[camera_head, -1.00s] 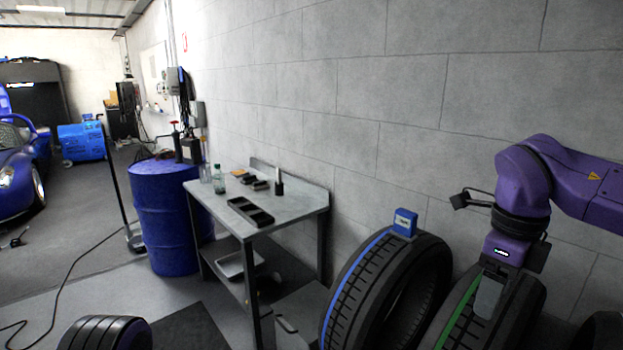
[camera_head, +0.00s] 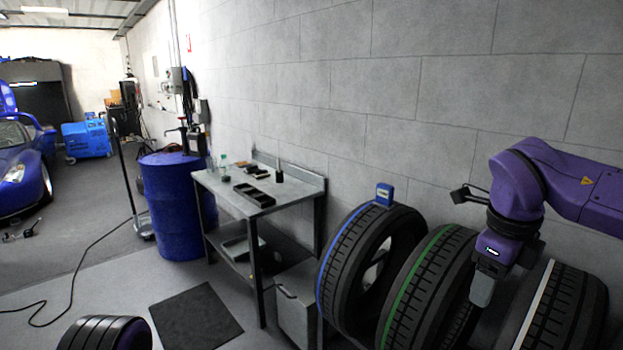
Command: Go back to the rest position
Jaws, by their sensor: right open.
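My right gripper (camera_head: 483,288) hangs from my purple right arm (camera_head: 530,190) at the right of the head view. It points down in front of the green-striped tire (camera_head: 425,285) and the white-striped tire (camera_head: 545,310). One grey finger shows clearly, and nothing is seen in its grasp. Whether it touches a tire cannot be told. My left gripper is not in view.
A blue-striped tire (camera_head: 350,265) with a small blue box (camera_head: 384,194) on top stands left of the others. A metal workbench (camera_head: 290,205), a blue drum (camera_head: 178,215) and a blue car (camera_head: 20,165) are farther left. Open floor holds a dark mat (camera_head: 195,318) and a cable (camera_head: 85,255).

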